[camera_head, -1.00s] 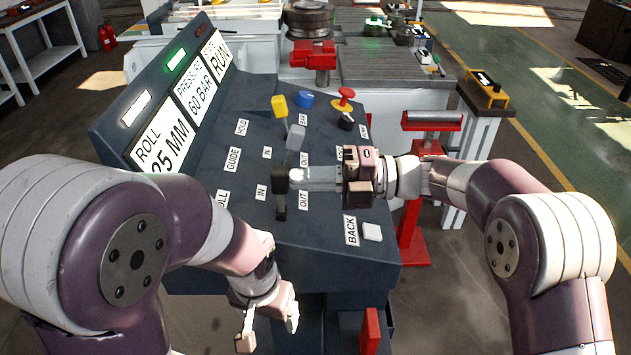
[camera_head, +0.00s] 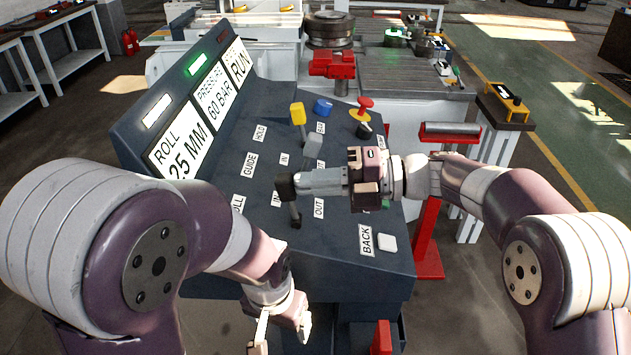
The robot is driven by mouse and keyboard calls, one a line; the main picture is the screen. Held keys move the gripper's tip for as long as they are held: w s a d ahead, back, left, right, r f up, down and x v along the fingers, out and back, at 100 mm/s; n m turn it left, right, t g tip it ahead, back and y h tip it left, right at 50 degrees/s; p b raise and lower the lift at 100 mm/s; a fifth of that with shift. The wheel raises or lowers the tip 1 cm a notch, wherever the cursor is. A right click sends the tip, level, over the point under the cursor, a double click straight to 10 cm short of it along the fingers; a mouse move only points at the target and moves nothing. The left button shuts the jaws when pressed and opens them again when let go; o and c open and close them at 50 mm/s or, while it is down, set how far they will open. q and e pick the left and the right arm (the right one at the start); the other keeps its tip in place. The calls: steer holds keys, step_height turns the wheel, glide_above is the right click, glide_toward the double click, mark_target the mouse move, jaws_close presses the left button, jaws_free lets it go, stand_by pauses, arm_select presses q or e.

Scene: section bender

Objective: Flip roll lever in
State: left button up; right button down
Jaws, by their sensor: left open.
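The roll lever (camera_head: 286,188) is a black-knobbed lever on the dark sloped panel, between the IN and OUT labels of the ROLL row. Its knob leans left of its base, toward IN. My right gripper (camera_head: 298,182) reaches in from the right, with its fingertips at the right side of the knob and seeming to touch it. Whether the fingers are closed together or around the knob is not clear. My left gripper (camera_head: 283,332) is open and empty, low in front of the panel, well below the lever.
A grey-knobbed guide lever (camera_head: 313,145) and a yellow-knobbed lever (camera_head: 297,114) stand just behind. A blue knob (camera_head: 322,107), a red emergency button (camera_head: 364,106) and a white BACK button (camera_head: 388,243) are on the panel. The display (camera_head: 185,140) reads ROLL 25 MM.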

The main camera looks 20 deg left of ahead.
steer(key=shift+r, duration=0.1)
steer(key=b+v, duration=0.3)
steer(key=v, duration=0.9)
steer(key=shift+d, duration=0.35)
steer(key=shift+w, duration=0.1)
